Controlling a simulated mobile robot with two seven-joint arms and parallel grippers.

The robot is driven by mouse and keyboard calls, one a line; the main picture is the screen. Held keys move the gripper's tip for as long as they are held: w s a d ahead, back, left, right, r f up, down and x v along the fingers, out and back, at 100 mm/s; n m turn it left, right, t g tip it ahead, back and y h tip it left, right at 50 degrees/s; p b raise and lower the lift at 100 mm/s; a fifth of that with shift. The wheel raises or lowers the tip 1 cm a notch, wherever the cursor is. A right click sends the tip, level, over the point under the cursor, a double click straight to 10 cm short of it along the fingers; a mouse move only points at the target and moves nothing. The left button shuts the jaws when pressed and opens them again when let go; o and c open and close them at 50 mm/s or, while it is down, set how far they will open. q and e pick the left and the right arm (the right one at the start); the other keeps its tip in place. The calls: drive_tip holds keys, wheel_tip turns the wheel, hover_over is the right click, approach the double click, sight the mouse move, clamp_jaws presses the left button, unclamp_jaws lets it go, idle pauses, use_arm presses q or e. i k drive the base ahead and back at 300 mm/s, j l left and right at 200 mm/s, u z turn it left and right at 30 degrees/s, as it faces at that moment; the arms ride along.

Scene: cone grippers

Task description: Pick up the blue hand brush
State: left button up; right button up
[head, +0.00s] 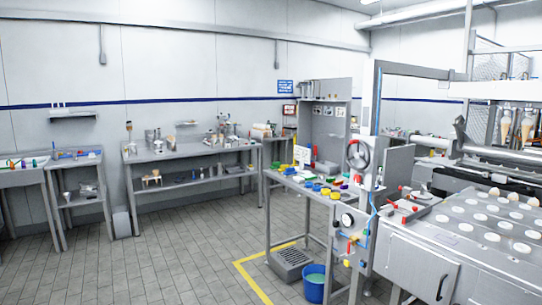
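I cannot make out the blue hand brush for certain. Small blue items (69,155) lie on the steel table at the far left, too small to identify. More small coloured pieces, some of them blue, lie on the steel workbench (284,176) right of the middle. Neither of my grippers shows in the head view.
A blue bucket (314,283) with greenish contents stands on the floor beside a grey grated box (291,259), near yellow floor tape (252,281). A long steel table (190,149) stands along the back wall. A large machine (474,225) fills the right. The tiled floor (175,255) at left is clear.

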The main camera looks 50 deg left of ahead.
sight(290, 172)
drive_tip(key=u, duration=1.3)
